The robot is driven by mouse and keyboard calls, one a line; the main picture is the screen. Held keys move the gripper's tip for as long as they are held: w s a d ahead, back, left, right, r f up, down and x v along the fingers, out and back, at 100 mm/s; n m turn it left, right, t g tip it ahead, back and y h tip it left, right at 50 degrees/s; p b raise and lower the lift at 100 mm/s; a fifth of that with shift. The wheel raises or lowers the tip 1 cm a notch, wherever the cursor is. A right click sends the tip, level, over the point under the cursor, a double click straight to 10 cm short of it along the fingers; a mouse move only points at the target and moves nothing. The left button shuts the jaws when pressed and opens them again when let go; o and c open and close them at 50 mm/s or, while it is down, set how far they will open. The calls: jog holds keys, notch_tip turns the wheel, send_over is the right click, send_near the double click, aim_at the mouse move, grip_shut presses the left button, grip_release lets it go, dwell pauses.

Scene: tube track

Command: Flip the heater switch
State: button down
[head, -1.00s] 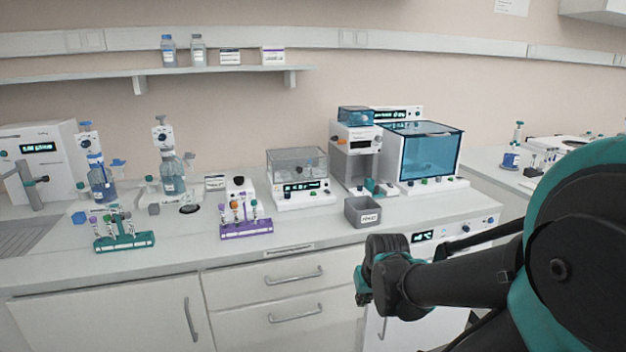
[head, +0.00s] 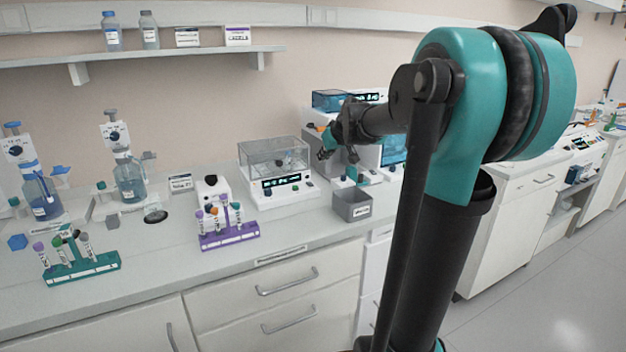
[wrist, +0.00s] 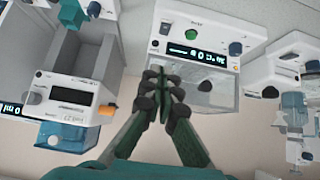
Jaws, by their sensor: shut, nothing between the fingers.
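A white bench unit with a clear lid (head: 274,153) stands mid-bench and looks like the heater. Its front has a lit display (head: 287,181) and small knobs. In the wrist view the unit is upside down, with its display (wrist: 197,53), a green knob (wrist: 190,34) and a blue knob (wrist: 235,48). I cannot tell for sure which control is the heater switch. My gripper (head: 323,153) is raised above the bench, right of the clear lid. In the wrist view its fingertips (wrist: 163,92) are together and empty, overlapping the unit's edge in the picture.
A grey bin (head: 352,204) stands right of the unit, near the bench edge. A purple tube rack (head: 230,236) and a green tube rack (head: 82,268) stand to the left. Taller machines, partly hidden by my arm, stand behind at right. A shelf (head: 150,58) holds bottles and boxes.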

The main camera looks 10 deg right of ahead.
send_over(310, 183)
jog(key=s, duration=0.3)
jog(key=f, duration=0.7)
jog(key=shift+w+d+f, duration=0.1)
jog(key=shift+d, duration=0.3)
notch_tip(310, 183, down, 3)
jog(key=shift+f, duration=0.5)
jog(key=shift+f, duration=0.3)
jog(key=shift+r, duration=0.15)
